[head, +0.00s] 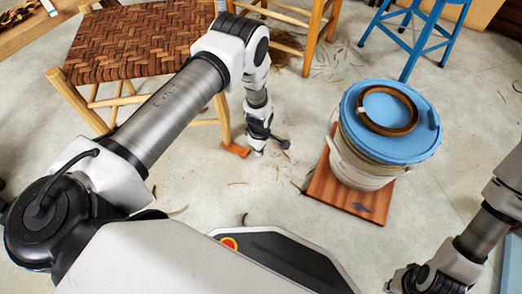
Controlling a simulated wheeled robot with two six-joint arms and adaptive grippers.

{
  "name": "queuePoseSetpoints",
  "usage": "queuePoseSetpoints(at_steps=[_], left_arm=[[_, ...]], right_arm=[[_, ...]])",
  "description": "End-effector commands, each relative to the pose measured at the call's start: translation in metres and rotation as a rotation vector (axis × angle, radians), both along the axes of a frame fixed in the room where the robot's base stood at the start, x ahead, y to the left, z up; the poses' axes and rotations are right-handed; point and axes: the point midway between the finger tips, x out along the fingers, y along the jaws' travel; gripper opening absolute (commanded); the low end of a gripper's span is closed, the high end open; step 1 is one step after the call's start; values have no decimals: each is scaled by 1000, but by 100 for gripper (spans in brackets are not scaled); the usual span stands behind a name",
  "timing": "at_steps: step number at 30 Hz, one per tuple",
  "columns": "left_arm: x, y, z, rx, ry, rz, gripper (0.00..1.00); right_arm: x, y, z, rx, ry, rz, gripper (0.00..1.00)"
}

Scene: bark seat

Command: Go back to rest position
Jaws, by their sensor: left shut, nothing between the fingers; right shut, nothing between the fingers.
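My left arm reaches in from the left and across the woven seat, and its gripper (272,147) points down over the concrete floor, between the stool and the bucket. It is shut and empty. My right arm comes in from the right edge, and its gripper (396,282) is low in the picture near the bottom edge. It is shut with nothing held, and its tips are small and partly cut off from view.
A stool with a woven bark seat (125,42) stands at the upper left. A white bucket (358,168) with a blue lid (405,138) and a brown ring (388,130) stands on a wooden board (365,203). A blue stool (425,42) is behind. Bark scraps litter the floor.

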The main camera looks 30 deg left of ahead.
Motion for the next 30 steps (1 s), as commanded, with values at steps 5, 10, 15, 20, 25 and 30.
queuePoseSetpoints(at_steps=[5, 10, 15, 20, 25, 30], left_arm=[[0, 0, 38, 0, -1, -1, 0], [0, 0, 43, 0, 0, -1, 0], [0, 0, 43, 0, 0, -1, 0], [3, 2, 72, 0, -6, 5, 0], [-99, 5, 102, -10, 119, -87, 0], [-208, 5, 144, -51, 139, -549, 0]], right_arm=[[-1, 0, 22, 1, 4, 3, 0], [-2, 0, 24, 1, 5, 4, 0], [-2, 0, 23, 1, 5, 4, 0], [-2, 1, 42, 1, 5, 4, 0], [-2, 1, 63, 1, 4, 4, 0], [-2, 1, 75, 1, 4, 4, 0]])
